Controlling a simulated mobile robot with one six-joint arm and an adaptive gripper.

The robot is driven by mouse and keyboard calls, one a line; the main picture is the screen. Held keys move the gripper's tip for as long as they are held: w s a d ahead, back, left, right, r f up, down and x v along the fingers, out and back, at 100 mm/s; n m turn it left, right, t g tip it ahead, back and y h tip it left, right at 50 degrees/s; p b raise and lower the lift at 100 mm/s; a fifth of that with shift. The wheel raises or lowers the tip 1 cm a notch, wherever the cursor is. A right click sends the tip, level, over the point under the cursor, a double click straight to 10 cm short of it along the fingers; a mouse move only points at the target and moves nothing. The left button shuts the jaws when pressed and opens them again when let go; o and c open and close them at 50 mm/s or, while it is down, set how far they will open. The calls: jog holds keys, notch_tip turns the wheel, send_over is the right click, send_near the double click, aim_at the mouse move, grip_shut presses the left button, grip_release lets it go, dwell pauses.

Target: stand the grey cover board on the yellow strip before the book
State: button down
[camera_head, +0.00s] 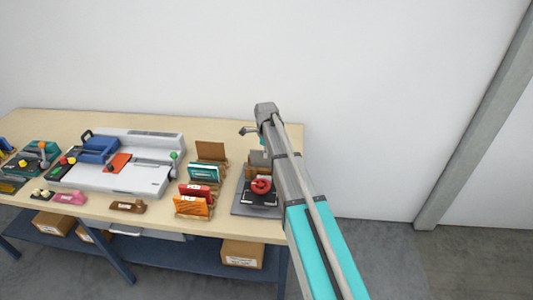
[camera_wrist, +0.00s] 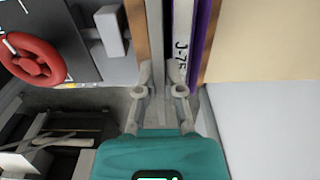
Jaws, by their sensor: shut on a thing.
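My gripper (camera_wrist: 164,84) is shut, with a narrow gap between its fingers, over the rack at the table's right end. In the head view my gripper (camera_head: 262,150) is small and partly hidden by my arm. I cannot make out the yellow strip.
A dark plate with a red ring (camera_wrist: 32,60) lies beside the rack, also in the head view (camera_head: 261,185). Racks with teal (camera_head: 204,172), red (camera_head: 195,190) and orange (camera_head: 191,207) items stand to the left. A white machine (camera_head: 120,180) is further left.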

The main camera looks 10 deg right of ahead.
jog(key=shift+f, duration=0.1)
jog(key=c, duration=1)
grip_release()
jog(key=shift+c, duration=0.2)
notch_tip(320, 180, up, 11)
jog(key=p, duration=1.1)
jog(key=s+f+n+b, duration=0.3)
jog(key=s+n, duration=0.7)
jog(key=s, duration=0.4)
jog(key=s+f+n+b, duration=0.3)
jog(key=s+n, duration=0.8)
jog(key=s, duration=0.4)
jog(key=shift+n, duration=0.3)
